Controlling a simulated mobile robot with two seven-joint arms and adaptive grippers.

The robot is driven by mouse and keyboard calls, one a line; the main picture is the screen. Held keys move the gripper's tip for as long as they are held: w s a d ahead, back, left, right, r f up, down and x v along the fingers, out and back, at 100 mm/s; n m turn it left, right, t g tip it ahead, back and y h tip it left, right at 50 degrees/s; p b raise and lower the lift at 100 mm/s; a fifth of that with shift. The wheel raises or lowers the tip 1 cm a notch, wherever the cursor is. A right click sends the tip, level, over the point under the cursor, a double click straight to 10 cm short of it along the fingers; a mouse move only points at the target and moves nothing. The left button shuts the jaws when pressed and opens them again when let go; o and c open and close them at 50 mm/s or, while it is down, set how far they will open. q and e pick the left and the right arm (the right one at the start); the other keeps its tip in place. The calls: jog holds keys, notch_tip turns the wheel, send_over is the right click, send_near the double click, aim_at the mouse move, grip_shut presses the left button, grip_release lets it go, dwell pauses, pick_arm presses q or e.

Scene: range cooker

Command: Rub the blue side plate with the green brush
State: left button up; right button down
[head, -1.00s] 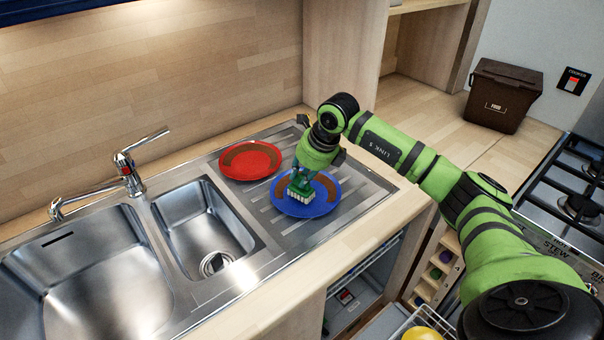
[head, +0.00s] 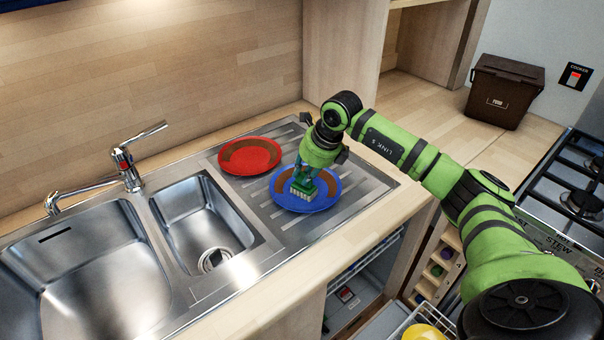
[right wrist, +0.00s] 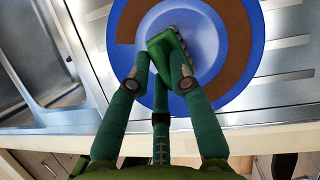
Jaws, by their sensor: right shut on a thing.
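The blue side plate (head: 322,203) lies on the steel draining board, with a brown smear on part of its face. My right gripper (head: 307,174) is above it, shut on the green brush (head: 302,188), whose pale bristles point down at the plate. The bristles appear to touch the plate. In the right wrist view the fingers close around the green brush (right wrist: 168,48) over the plate (right wrist: 258,75). There the brown smear forms a wide arc on the plate's right and upper left, while the middle is bare. My left gripper is not in view.
A red plate (head: 250,143) with a brown smear lies just left of the blue one. The sink bowls (head: 205,230) and a tap (head: 125,165) are further left. A brown food bin (head: 502,92) and a hob (head: 585,185) are at the right.

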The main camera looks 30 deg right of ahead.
jog(key=shift+w+d, duration=0.15)
jog(key=shift+d, duration=1.2)
jog(key=shift+f+b, duration=0.15)
jog(key=shift+b, duration=0.25)
jog(key=shift+a, duration=0.85)
jog(key=shift+s+a+f, duration=0.1)
jog(key=shift+s+a, duration=0.05)
jog(key=shift+a, duration=0.4)
jog(key=shift+s+a+f, duration=0.1)
jog(key=shift+a, duration=0.4)
